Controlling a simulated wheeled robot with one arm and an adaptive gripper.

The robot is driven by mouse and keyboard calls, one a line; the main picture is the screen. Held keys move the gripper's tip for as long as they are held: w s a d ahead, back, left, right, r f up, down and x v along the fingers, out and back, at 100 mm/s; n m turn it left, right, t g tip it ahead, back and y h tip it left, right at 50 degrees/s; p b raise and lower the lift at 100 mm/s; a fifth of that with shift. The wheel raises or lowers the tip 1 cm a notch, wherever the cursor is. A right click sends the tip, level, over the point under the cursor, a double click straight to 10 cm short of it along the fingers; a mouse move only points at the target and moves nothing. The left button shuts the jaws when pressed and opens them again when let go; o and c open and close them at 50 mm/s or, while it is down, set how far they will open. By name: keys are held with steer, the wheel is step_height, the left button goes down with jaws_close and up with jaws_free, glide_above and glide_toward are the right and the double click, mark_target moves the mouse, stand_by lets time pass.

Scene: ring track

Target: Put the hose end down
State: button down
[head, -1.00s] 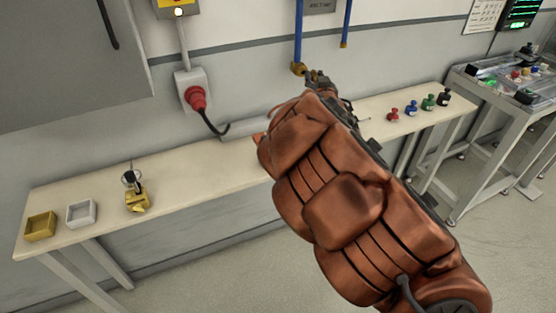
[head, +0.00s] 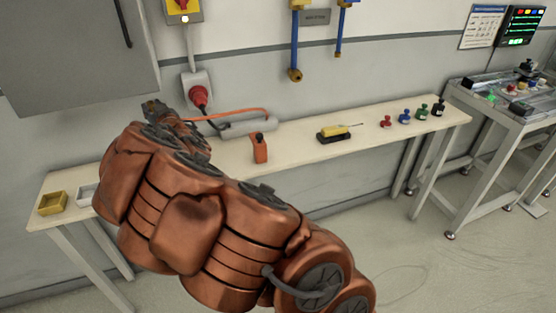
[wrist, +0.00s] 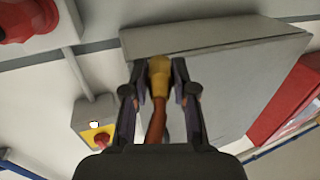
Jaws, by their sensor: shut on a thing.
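My gripper (head: 152,108) is at the left in the head view, held up in front of the wall above the left part of the bench. In the wrist view my gripper (wrist: 158,74) is shut on the yellow hose end (wrist: 158,80), which sits between the fingers. The orange hose (wrist: 155,125) runs back from it. In the head view the hose (head: 235,112) curves from behind my gripper to the right, down near a grey cylinder (head: 248,126) on the bench. The hose end itself is hidden in the head view.
The cream bench (head: 360,118) holds an orange bottle (head: 260,149), a yellow-handled tool (head: 338,131), several small coloured bottles and a yellow tray (head: 52,202). My arm partly covers a white tray (head: 87,194). A red plug (head: 197,95) and grey cabinet (head: 70,50) are on the wall.

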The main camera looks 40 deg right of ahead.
steer(key=s+d+f+h+b, duration=0.1)
steer(key=d+f+b, duration=0.1)
steer(key=d, duration=0.2)
steer(key=s+d+f+m+h+b, duration=0.1)
steer(key=s+d+f+b, duration=0.1)
steer(key=d, duration=0.3)
steer(key=s+d+f+m+h+b, duration=0.1)
steer(key=d+f+b, duration=0.1)
steer(key=d, duration=0.3)
steer(key=shift+s+b, duration=0.35)
steer(key=shift+b, duration=0.25)
steer(key=s+d+f+m+g+h+b, duration=0.1)
steer(key=s+d+f+b, duration=0.5)
steer(key=s+d+b, duration=0.15)
steer(key=s+d+f+m+h+b, duration=0.1)
steer(key=s+d+f+h+b, duration=0.1)
steer(key=s+d+f+b, duration=0.65)
steer(key=s+f+b, duration=0.1)
steer(key=s+b, duration=0.6)
steer(key=p, duration=0.7)
glide_above(299, 156)
steer(key=shift+a+f+y, duration=0.1)
steer(key=shift+f+y, duration=0.2)
steer(key=shift+f, duration=0.6)
steer(key=shift+f+b, duration=0.8)
steer(key=shift+f, duration=1.05)
steer(key=shift+r, duration=0.1)
